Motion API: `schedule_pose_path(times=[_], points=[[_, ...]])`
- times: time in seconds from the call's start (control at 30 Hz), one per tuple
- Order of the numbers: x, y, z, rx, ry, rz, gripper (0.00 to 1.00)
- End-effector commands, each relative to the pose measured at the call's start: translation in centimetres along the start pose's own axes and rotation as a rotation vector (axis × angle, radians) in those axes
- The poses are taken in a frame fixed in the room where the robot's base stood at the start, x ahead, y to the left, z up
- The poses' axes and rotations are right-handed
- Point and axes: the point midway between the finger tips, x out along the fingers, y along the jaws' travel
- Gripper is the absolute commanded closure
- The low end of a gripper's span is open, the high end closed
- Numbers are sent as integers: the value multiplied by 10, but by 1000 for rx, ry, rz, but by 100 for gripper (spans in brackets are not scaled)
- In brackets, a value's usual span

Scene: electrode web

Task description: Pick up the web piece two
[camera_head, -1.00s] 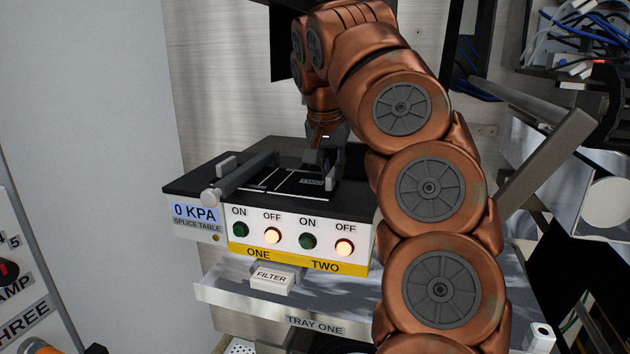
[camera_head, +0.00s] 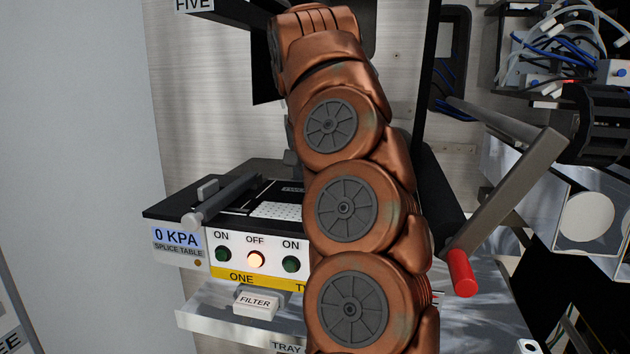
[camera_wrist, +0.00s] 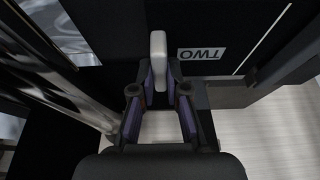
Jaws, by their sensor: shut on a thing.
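Web piece two is a black sheet with a white label reading TWO. In the wrist view the black sheet (camera_wrist: 220,22) fills the upper middle, its label upside down. A pale grey tab (camera_wrist: 158,50) stands at the sheet's edge. My gripper (camera_wrist: 160,76) is shut on that tab, its fingers on either side. In the head view the sheet's labelled part (camera_head: 292,187) shows just left of my arm, above a white perforated plate (camera_head: 278,210) on the splice table. My arm hides the rest of the sheet and most of the gripper there.
The splice table's black top (camera_head: 165,209) carries a grey clamp bar (camera_head: 222,201) at its left. Its front has lit and dark buttons and a 0 KPA display (camera_head: 176,239). A filter block (camera_head: 256,304) sits below. A red-ended lever (camera_head: 461,275) stands right of my arm.

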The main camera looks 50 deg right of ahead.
Motion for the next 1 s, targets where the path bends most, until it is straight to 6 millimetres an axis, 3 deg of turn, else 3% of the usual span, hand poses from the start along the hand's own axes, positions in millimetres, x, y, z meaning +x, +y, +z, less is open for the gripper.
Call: schedule_pose_path(times=[0.37,0.67,1.0], points=[[-10,6,9,1,1,-4,100],[-20,16,28,0,2,-2,100],[-47,41,79,3,3,0,100]])
